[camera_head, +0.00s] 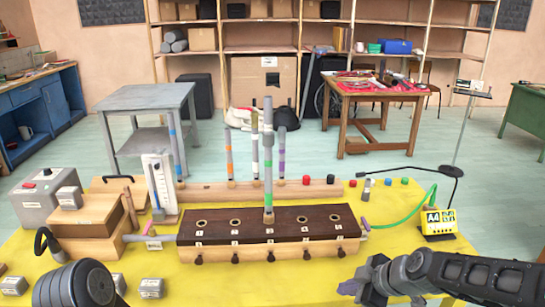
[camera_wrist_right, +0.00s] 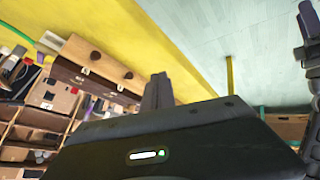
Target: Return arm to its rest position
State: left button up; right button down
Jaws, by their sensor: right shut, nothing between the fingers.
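My right arm (camera_head: 470,275) comes in from the lower right corner. A dark rounded part of my left arm (camera_head: 75,287) shows at the lower left; its gripper is out of frame. The dark-topped wooden box (camera_head: 270,250) has a row of numbered holes, and a tube with a green band (camera_head: 268,180) stands upright on its middle.
The yellow table (camera_head: 210,285) carries a grey box (camera_head: 45,192) and wooden blocks (camera_head: 90,225) at left. Behind is a wooden rail (camera_head: 205,193) with upright tubes. A yellow display (camera_head: 438,222) with a green hose stands at right. The front middle of the table is mostly clear.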

jog(key=s+a+f+m, duration=0.1)
jog(key=s+f+m, duration=0.2)
jog(key=f+m, duration=0.55)
jog(key=s+a+f+m, duration=0.1)
jog(key=s+f+m, duration=0.2)
jog(key=f+m, duration=0.5)
jog(key=s+a+f+g, duration=0.2)
jog(key=s+a+f, duration=0.2)
jog(key=s+f, duration=0.3)
jog(key=s+a+f+g, duration=0.3)
jog(key=s+f, duration=0.4)
jog(key=s, duration=0.5)
jog(key=shift+s+a+n+g+h, duration=0.3)
jog(key=shift+a+n+h, duration=0.15)
jog(key=shift+a, duration=0.2)
jog(key=shift+w+f, duration=0.1)
